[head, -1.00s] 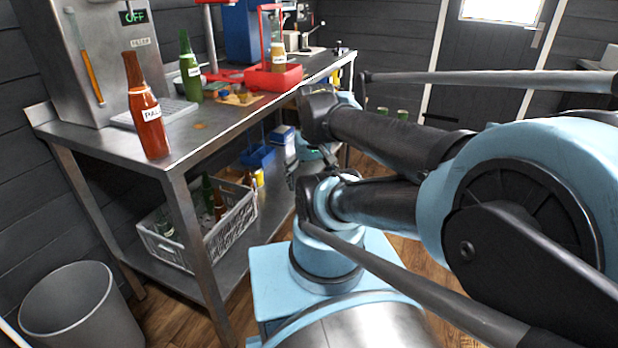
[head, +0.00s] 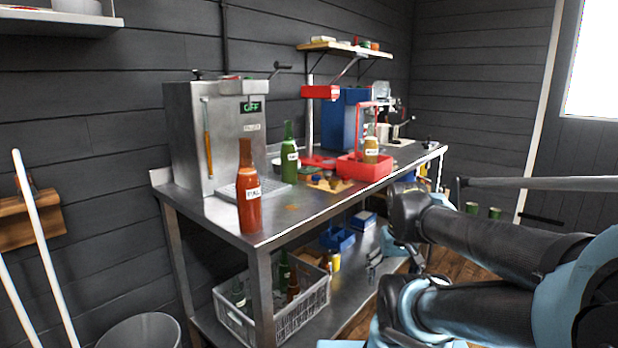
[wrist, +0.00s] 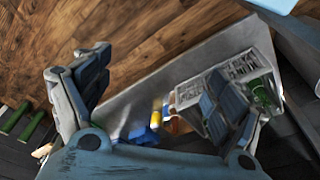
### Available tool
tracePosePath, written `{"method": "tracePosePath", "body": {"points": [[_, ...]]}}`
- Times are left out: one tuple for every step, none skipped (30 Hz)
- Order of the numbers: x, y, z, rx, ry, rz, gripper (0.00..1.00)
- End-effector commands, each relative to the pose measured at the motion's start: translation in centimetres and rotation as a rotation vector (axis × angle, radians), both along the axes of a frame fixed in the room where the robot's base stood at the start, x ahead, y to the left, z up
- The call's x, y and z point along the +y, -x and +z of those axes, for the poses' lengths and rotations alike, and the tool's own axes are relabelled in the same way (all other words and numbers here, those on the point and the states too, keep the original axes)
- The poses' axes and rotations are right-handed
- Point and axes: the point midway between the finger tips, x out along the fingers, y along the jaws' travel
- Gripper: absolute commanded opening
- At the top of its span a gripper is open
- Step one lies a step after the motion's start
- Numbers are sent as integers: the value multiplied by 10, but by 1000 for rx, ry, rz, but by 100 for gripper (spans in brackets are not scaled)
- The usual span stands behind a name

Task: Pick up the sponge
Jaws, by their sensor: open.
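I cannot pick out the sponge for certain in either view. A tan patch with small items (head: 325,184) lies on the steel bench (head: 215,212), among the bottles, too small to tell apart. My gripper (wrist: 155,75) is open and empty in the wrist view, its two fingers spread wide. It hangs over the floor and the bench's lower shelf. In the head view my arm is at the right, and the gripper is largely hidden by its links.
A red bottle (head: 249,200) stands near the bench's front edge, a green bottle (head: 290,158) behind it. A red caddy (head: 364,170) sits farther right. On the lower shelf are a grey crate (head: 290,318) and a blue bin (head: 337,239). A grey bucket (head: 140,332) stands left.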

Motion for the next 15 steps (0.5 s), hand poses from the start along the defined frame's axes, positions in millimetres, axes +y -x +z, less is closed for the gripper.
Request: {"method": "tracePosePath", "body": {"points": [[0,0,0,0,0,0,87],[0,0,0,0,0,0,87],[0,0,0,0,0,0,84],[0,0,0,0,0,1,84],[0,5,5,-9,-1,3,84],[1,6,9,-13,-2,8,84],[2,4,13,-14,-3,15,84],[3,0,18,-15,-4,24,84],[5,-7,26,-17,-6,41,84],[7,-13,33,-18,-9,55,84],[10,-20,42,-19,-11,71,84],[14,-30,55,-23,-14,97,84],[17,-37,65,-26,-16,118,84],[20,-46,75,-30,-19,140,84],[24,-57,88,-34,-23,168,84]]}}
